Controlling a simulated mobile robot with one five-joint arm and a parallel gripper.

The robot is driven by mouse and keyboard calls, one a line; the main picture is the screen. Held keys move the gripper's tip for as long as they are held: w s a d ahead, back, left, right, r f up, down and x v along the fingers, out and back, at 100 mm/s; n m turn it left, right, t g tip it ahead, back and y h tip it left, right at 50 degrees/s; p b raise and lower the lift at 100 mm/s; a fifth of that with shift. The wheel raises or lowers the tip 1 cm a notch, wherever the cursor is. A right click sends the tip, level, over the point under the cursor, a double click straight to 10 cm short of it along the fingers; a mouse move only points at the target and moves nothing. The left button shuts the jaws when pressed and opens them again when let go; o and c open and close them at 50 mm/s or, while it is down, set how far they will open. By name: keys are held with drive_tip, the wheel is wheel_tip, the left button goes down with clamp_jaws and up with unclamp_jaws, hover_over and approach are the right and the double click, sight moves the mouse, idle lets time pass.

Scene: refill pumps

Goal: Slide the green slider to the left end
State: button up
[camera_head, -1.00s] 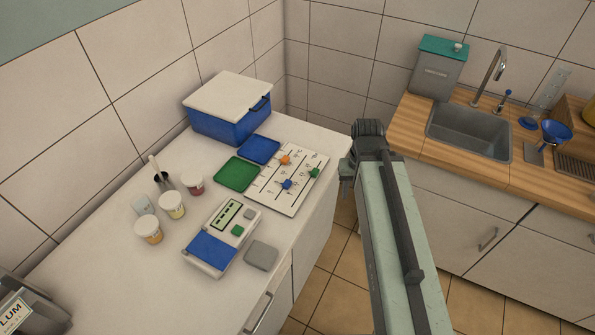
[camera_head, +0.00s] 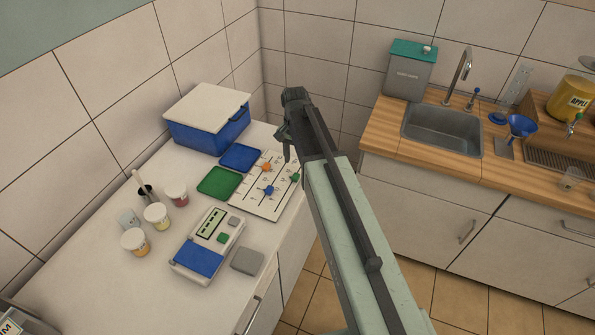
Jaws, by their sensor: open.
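The slider board (camera_head: 249,207) is a white panel lying on the white counter, with dark tracks and small coloured knobs. The green slider (camera_head: 295,177) is on the right side of the board, partly beside my arm. The orange slider (camera_head: 266,167) is near the far edge and the blue slider (camera_head: 268,190) is near the middle. My gripper (camera_head: 287,152) is open and empty, pointing down above the far right part of the board. It appears just beyond the green slider in the picture and does not visibly touch it. My arm hides the board's far right corner.
A green tray (camera_head: 218,182) and a blue tray (camera_head: 240,157) lie left of the board. A blue box with a white lid (camera_head: 208,106) stands behind. A scale (camera_head: 200,257), a grey pad (camera_head: 247,261) and several cups are nearer. The sink (camera_head: 442,130) is at right.

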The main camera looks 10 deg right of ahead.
sight(296, 176)
drive_tip(key=shift+f+b, duration=0.55)
wheel_tip(296, 176, down, 7)
drive_tip(key=b, duration=0.7)
drive_tip(key=shift+r, duration=0.1)
clamp_jaws()
drive_tip(key=shift+s+d, duration=0.1)
idle(0.5)
